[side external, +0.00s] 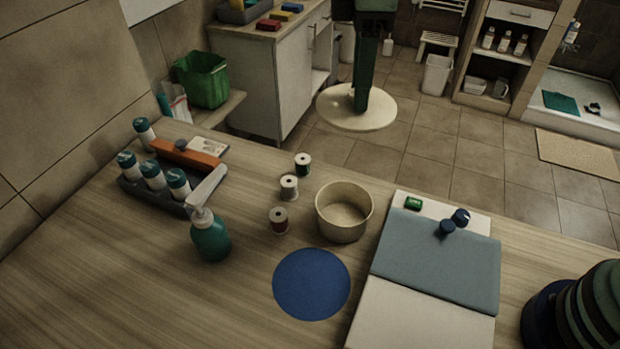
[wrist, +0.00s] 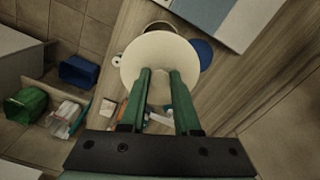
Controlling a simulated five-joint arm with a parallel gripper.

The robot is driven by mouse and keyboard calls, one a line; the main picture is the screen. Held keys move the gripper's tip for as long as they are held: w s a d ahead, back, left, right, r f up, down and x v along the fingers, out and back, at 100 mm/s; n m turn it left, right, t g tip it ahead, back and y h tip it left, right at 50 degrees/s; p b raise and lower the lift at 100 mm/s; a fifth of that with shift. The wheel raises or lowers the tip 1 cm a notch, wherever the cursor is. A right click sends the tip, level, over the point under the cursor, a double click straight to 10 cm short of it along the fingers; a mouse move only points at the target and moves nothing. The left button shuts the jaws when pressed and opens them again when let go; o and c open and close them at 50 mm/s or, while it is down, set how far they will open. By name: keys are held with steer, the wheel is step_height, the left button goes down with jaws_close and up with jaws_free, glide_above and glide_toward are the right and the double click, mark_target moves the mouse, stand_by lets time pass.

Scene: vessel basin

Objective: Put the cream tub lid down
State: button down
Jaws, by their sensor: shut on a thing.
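The cream lid (side external: 335,110) is a round disc held up in the air by my gripper (side external: 361,108), above and behind the cream tub in the side view. In the wrist view the lid (wrist: 160,55) lies between and beyond the two green fingertips of my gripper (wrist: 160,72). The gripper is shut on the lid. The open cream tub (side external: 343,213) stands on the wooden table, apart from the lid. In the wrist view the lid hides most of the tub. A flat blue round mat (side external: 311,284) lies on the table in front of the tub.
Several thread spools (side external: 289,188) stand left of the tub. A teal pump bottle (side external: 210,237) and a grey tray of bottles (side external: 167,193) are further left. Dark stacked round things (side external: 575,310) stand at the right edge.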

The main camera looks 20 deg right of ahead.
steer(key=shift+f, duration=0.1)
step_height(320, 180, down, 19)
steer(key=shift+f, duration=0.2)
stand_by(0.6)
steer(key=shift+f, duration=0.25)
steer(key=c, duration=0.6)
jaws_free()
steer(key=shift+r, duration=0.1)
